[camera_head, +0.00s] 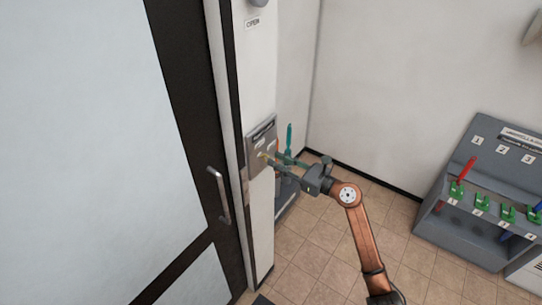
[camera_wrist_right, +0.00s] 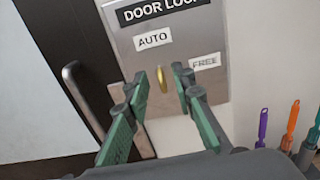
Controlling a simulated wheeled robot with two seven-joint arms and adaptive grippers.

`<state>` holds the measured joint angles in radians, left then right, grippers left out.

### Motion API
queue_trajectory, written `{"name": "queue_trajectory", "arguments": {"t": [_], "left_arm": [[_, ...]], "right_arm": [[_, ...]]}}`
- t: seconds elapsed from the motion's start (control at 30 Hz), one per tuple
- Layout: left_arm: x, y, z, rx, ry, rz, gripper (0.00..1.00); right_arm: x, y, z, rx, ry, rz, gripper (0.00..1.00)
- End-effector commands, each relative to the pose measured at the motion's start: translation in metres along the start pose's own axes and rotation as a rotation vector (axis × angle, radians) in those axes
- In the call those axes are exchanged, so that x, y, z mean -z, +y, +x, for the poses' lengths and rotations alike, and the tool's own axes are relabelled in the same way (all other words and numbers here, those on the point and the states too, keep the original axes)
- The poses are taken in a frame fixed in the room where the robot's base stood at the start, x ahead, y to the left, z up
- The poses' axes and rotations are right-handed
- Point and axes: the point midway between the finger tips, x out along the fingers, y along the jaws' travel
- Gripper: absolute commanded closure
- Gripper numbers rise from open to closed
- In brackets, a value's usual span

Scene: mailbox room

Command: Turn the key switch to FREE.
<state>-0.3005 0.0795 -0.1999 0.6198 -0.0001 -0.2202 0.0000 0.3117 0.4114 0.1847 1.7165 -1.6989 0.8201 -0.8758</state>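The door lock plate (camera_head: 262,147) is a grey metal panel on the white wall beside the door. In the right wrist view the plate (camera_wrist_right: 188,40) carries the labels AUTO (camera_wrist_right: 153,39) and FREE (camera_wrist_right: 205,62). The gold key (camera_wrist_right: 162,80) stands out of the plate below and between these labels, close to upright in the picture. My right gripper (camera_head: 268,161) is at the plate. In its wrist view the right gripper (camera_wrist_right: 160,77) is open, with one green finger on each side of the key and gaps showing. My left gripper is not in view.
The door handle (camera_head: 219,195) is left of the plate. A teal upright handle (camera_head: 289,138) stands close behind my right gripper. Purple (camera_wrist_right: 262,128) and orange (camera_wrist_right: 291,124) handles stand at the wrist view's right. A grey umbrella rack (camera_head: 440,222) is at the right; tiled floor (camera_head: 310,262) lies between.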

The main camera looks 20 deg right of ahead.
Motion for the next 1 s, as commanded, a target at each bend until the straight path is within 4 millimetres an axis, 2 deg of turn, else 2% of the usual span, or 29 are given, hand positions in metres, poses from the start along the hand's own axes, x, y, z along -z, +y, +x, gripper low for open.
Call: {"name": "queue_trajectory", "arguments": {"t": [0.1,0.23,0.6,0.9,1.0], "left_arm": [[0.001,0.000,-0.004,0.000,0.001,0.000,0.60],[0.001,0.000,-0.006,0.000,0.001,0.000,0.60],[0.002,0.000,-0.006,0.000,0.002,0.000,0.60],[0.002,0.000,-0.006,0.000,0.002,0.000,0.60],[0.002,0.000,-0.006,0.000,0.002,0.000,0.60]], "right_arm": [[-0.002,0.001,0.018,-0.001,-0.002,0.003,0.77],[-0.001,0.001,0.031,-0.001,-0.002,0.004,0.77],[0.001,0.001,0.036,-0.001,0.000,0.003,0.78],[0.001,0.000,0.035,0.000,0.000,0.003,0.98],[0.001,0.000,0.035,0.000,0.000,0.003,1.00]]}}
